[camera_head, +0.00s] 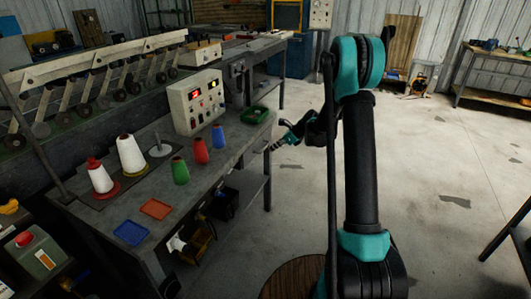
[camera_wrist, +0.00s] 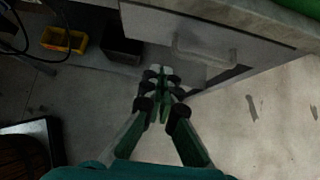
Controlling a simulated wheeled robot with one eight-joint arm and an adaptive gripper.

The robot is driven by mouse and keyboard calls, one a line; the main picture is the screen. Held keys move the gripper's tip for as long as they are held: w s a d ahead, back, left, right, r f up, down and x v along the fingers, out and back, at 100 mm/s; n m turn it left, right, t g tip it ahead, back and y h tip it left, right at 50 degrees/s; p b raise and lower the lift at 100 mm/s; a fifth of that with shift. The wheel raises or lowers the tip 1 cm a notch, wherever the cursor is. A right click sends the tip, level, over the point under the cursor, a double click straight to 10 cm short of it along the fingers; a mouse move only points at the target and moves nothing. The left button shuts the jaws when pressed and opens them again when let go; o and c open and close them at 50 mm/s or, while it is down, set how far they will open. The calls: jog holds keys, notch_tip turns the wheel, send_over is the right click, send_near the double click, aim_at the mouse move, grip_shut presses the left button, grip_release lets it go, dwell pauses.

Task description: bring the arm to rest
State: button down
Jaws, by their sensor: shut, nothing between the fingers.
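My arm stands up at the right of the head view and bends over toward the workbench (camera_head: 85,237). My gripper (camera_head: 270,148) is beside the bench's right edge, apart from it, over the floor. In the wrist view my gripper (camera_wrist: 160,72) points down past the bench side, with its fingers together and nothing between them. The bench edge (camera_wrist: 285,22) runs across the top right of that view.
The bench holds a control box (camera_head: 196,101), white cones (camera_head: 131,155), red, blue and green cones (camera_head: 180,170), a green tray (camera_head: 255,115), a blue tray (camera_head: 131,233) and an orange tray (camera_head: 156,208). A yellow bin (camera_wrist: 64,40) sits below.

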jog(key=s+d+r+n+h, duration=0.1)
jog(key=s+d+r+n, duration=0.2)
jog(key=s, duration=0.3)
jog(key=s+d+r+n+h, duration=0.1)
jog(key=s+d+r+n, duration=0.15)
jog(key=s, duration=0.25)
jog(key=s+d+n+h, duration=0.2)
jog(key=s+n, duration=0.3)
jog(key=s, duration=0.5)
jog(key=s+d+n+h, duration=0.2)
jog(key=s+d+n, duration=0.3)
jog(key=s, duration=0.5)
jog(key=s+d+n+h, duration=0.2)
jog(key=s+d+n, duration=0.2)
jog(key=s+n, duration=0.3)
jog(key=s+f, duration=0.1)
jog(key=s, duration=0.3)
jog(key=shift+t, duration=0.3)
